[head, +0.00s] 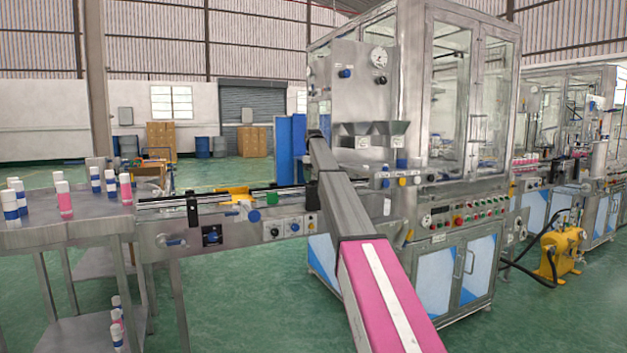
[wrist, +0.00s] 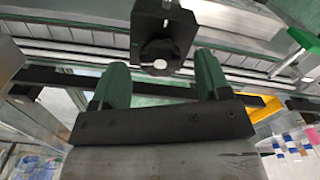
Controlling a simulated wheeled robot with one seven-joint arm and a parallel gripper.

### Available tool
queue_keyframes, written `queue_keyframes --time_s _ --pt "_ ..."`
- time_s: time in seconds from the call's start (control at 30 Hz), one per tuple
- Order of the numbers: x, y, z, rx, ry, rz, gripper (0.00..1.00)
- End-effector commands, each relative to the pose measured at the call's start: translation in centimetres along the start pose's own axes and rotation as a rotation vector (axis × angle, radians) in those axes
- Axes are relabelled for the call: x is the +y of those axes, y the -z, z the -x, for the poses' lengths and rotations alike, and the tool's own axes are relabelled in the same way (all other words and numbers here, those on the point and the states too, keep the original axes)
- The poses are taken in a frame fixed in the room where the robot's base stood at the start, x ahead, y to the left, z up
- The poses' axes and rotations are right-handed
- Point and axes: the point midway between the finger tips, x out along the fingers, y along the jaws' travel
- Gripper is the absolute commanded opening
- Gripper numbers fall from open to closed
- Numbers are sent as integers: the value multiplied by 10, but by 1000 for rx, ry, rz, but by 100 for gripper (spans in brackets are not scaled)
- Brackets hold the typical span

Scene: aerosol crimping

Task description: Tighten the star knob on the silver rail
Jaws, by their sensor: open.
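The black star knob (wrist: 158,57) sits on a dark bracket (wrist: 165,18) on the silver rail (wrist: 75,38), at the top middle of the wrist view. A pale round spot marks its centre. My gripper (wrist: 161,64) is open, with one green finger to the left of the knob and one to the right. Gaps show between the knob and both fingers; how far the fingers reach in depth is hard to tell. In the head view the silver rail (head: 160,204) runs along the conveyor, and my arm hides the gripper.
A green knob (wrist: 303,40) and a yellow part (wrist: 266,116) lie to the right in the wrist view. In the head view, a glazed steel machine (head: 420,100) stands beside my arm. A table (head: 60,236) with white-capped cans is at the left. Green floor is open in front.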

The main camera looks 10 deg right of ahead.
Motion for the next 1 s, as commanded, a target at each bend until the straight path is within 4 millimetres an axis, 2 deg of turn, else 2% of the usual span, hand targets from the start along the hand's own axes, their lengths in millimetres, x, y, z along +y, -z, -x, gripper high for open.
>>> queue_keyframes --time_s 0.13,0.37,0.4,0.47,0.53,1.0 --pt "0 0 -10 0 0 0 70" --pt "0 0 -11 1 -1 0 70" --pt "0 0 -11 1 -1 0 63" --pt "0 0 -11 1 -1 0 44" --pt "0 0 -11 1 -1 0 21" --pt "0 0 -11 0 -1 -78 20"
